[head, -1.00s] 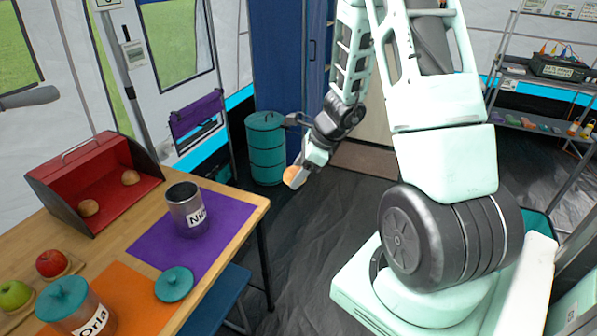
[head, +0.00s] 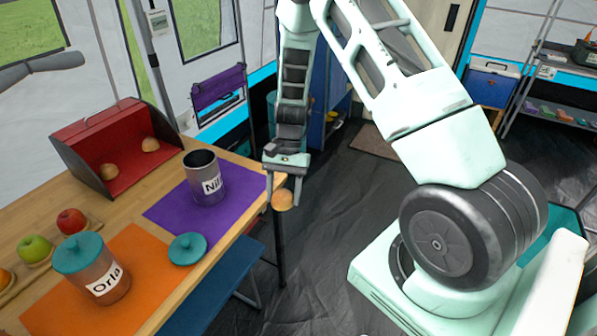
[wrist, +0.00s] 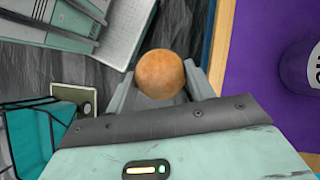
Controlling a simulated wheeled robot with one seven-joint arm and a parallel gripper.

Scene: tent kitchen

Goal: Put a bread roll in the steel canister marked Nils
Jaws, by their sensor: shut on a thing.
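My gripper (head: 283,192) is shut on a round brown bread roll (head: 283,201), held in the air just off the right edge of the table. In the wrist view the roll (wrist: 160,74) sits between the two fingers. The steel canister marked Nils (head: 204,178) stands upright and open on a purple mat (head: 240,184), to the left of my gripper. Its label is partly turned away. Its side also shows at the right edge of the wrist view (wrist: 300,66). A teal lid (head: 188,249) lies on the table in front of it.
A red bread bin (head: 90,137) with two rolls stands at the back left. A lidded canister marked Orla (head: 95,272) stands on an orange mat (head: 140,300). Apples (head: 71,221) sit at the left. A blue bench (head: 222,280) is beside the table.

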